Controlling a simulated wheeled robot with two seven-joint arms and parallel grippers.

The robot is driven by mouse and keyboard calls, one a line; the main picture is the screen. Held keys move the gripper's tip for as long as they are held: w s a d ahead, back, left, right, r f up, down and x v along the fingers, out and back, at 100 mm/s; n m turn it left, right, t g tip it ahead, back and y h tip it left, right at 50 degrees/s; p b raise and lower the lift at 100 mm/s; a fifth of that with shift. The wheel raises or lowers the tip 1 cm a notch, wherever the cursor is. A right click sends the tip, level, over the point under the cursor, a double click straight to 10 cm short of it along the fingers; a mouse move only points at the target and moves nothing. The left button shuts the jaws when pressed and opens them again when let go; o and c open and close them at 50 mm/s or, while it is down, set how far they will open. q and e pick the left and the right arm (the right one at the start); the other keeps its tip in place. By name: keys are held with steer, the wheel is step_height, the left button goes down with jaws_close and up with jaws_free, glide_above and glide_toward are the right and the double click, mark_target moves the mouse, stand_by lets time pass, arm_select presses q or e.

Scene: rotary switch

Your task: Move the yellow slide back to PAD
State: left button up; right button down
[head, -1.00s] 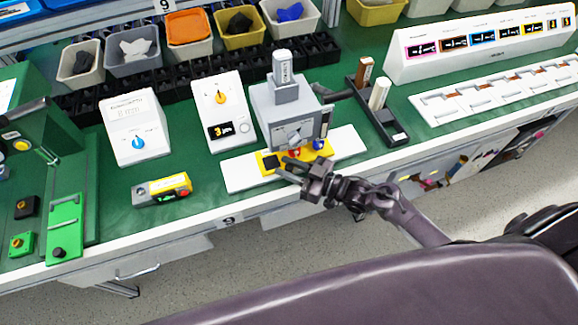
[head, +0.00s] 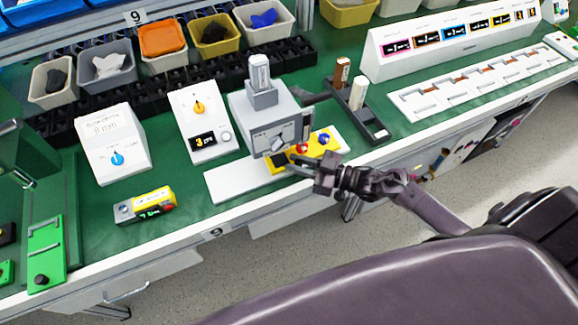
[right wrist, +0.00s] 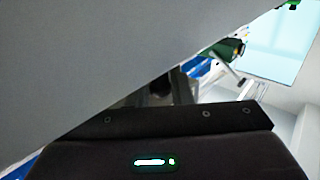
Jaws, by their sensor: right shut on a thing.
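The yellow slide (head: 312,149) lies on a white base plate (head: 231,184), under and in front of a grey printing machine (head: 258,114). It carries a red round piece (head: 302,148), a blue round piece (head: 324,138) and a black patch (head: 277,160) at its left end. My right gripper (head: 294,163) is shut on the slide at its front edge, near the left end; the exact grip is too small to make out. I cannot read a PAD mark. The right wrist view shows mainly a grey surface (right wrist: 100,60) close up and hides the slide. My left gripper is out of view.
A black stand (head: 360,124) with brown and white handles is right of the machine. A white box with an orange knob (head: 198,107) stands to its left. A yellow-grey meter (head: 146,204) lies front left. Bins line the back.

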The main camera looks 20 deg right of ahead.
steer(key=shift+w+d, duration=0.1)
steer(key=shift+d, duration=0.1)
steer(key=c, duration=1.3)
jaws_free()
steer(key=shift+d, duration=0.1)
steer(key=shift+c, duration=0.2)
steer(key=b+v, duration=0.1)
steer(key=v, duration=0.6)
steer(key=shift+f, duration=0.1)
steer(key=shift+s+d, duration=0.3)
steer(key=shift+s, duration=0.05)
